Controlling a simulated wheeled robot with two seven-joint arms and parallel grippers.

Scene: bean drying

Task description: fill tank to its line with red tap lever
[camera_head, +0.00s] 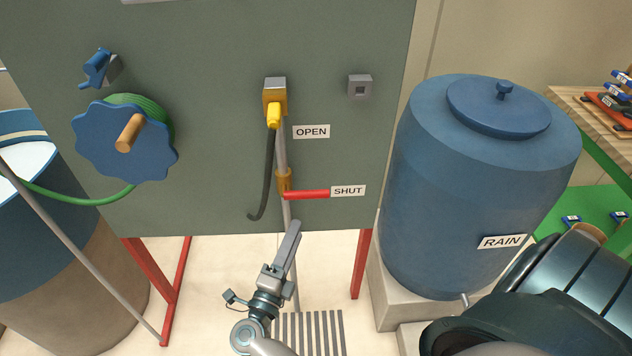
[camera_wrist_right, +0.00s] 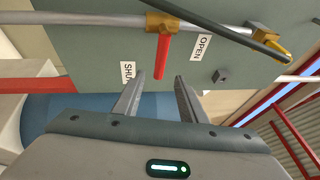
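The red tap lever (camera_head: 307,194) lies level on the grey-green panel, pointing right to the SHUT label (camera_head: 348,191). It pivots at a brass valve (camera_head: 284,182) on a vertical pipe, with the OPEN label (camera_head: 311,132) above. My right gripper (camera_head: 292,232) is just below the lever. In the right wrist view my right gripper (camera_wrist_right: 158,92) has its fingers apart and empty, and the red lever (camera_wrist_right: 162,58) is ahead of the gap. At the left stands a blue-and-brown tank (camera_head: 75,265) with a pale inside; I cannot make out a fill line. My left gripper is not in view.
A lidded blue RAIN barrel (camera_head: 470,190) stands on a pale block at the right. A blue hose reel (camera_head: 100,140) with a green hose is on the panel. A yellow nozzle (camera_head: 273,115) with a black hose hangs above the valve. Red legs (camera_head: 362,262) support the panel.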

